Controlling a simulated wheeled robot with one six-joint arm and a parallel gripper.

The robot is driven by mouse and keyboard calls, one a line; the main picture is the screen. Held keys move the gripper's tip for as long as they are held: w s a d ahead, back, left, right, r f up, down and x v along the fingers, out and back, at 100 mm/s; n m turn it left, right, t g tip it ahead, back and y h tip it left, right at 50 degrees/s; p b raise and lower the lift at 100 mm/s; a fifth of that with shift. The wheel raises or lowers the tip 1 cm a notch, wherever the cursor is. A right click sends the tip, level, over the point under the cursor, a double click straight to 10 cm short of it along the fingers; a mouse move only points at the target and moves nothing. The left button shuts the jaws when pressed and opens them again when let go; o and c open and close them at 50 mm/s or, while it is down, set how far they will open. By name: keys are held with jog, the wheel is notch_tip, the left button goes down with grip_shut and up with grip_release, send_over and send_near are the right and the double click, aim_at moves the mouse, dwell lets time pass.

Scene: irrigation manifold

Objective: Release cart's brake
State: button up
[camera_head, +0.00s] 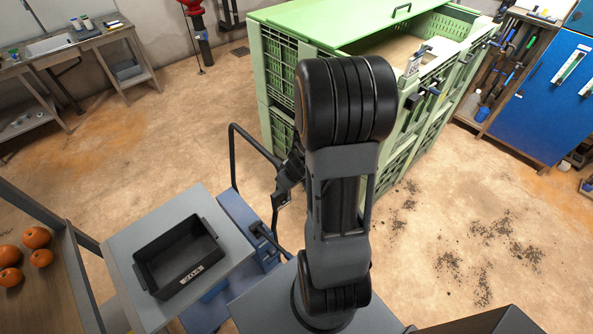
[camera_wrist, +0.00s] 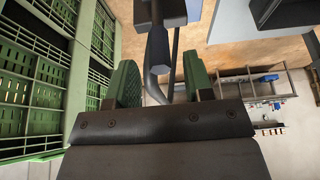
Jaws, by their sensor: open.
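The blue cart (camera_head: 238,226) with a black tube push handle (camera_head: 233,155) stands left of my arm in the head view. A dark lever-like part (camera_head: 266,238) sits on it; I cannot tell for sure that this is the brake. My gripper (camera_head: 281,200) hangs beside the cart's handle, partly hidden by my arm. In the wrist view my gripper (camera_wrist: 160,84) is open, with its green finger pads apart. A dark lever-like bar (camera_wrist: 158,50) and a curved grey tube show between or beyond the pads. Contact cannot be told.
A grey-topped stand (camera_head: 122,254) with a black tray (camera_head: 152,280) is close to the cart on the left. Green crates (camera_head: 280,65) stand behind my arm. Oranges (camera_head: 36,237) lie on a bench at far left. The floor at right is open, with scattered dark debris.

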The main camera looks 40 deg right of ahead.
jog(key=v, duration=1)
jog(key=shift+d+f, duration=0.1)
